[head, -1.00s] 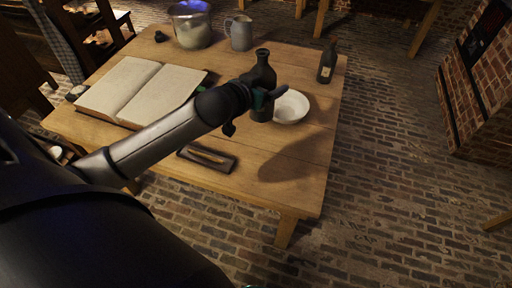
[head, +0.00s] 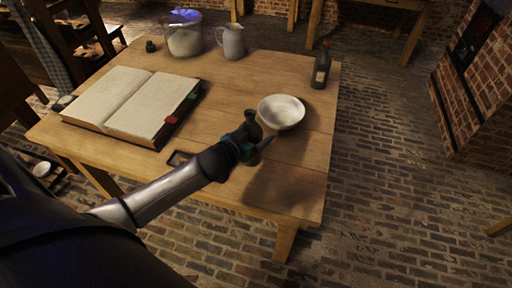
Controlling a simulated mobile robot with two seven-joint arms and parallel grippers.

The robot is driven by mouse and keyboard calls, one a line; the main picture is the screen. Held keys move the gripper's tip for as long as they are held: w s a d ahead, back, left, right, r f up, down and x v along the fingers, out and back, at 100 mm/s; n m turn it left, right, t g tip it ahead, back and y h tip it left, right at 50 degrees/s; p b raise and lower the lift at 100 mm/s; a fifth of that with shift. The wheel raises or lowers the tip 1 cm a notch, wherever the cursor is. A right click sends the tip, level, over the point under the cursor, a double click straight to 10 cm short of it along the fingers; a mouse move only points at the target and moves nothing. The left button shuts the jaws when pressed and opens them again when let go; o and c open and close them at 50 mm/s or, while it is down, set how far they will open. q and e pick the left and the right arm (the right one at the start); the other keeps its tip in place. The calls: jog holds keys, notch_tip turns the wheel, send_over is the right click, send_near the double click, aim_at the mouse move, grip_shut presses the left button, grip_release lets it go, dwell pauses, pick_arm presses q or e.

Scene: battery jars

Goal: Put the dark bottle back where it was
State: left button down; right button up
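A dark bottle with a pale label (head: 321,66) stands upright near the table's far right corner, well away from my gripper. My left gripper (head: 256,136) is over the table, in front of and left of the white bowl (head: 281,112). A small dark shape shows at its tip; I cannot tell whether this is a finger or part of a bottle. I cannot tell whether its fingers are open or shut. The plain dark bottle seen beside the gripper earlier is not clearly visible. My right gripper is not in view.
An open book (head: 135,103) lies on the left of the wooden table (head: 270,62). A glass jar (head: 184,38), a grey jug (head: 232,42) and a small dark pot (head: 150,46) stand at the back. My arm partly covers a small dark tray (head: 180,158). The table's right front is clear.

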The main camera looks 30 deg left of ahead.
pick_arm(q)
jog(key=shift+f+b, duration=0.9)
jog(key=shift+f, duration=1.15)
jog(key=shift+f, duration=0.2)
grip_release()
jog(key=shift+r, duration=0.15)
jog(key=p+v, duration=0.3)
jog(key=v, duration=0.9)
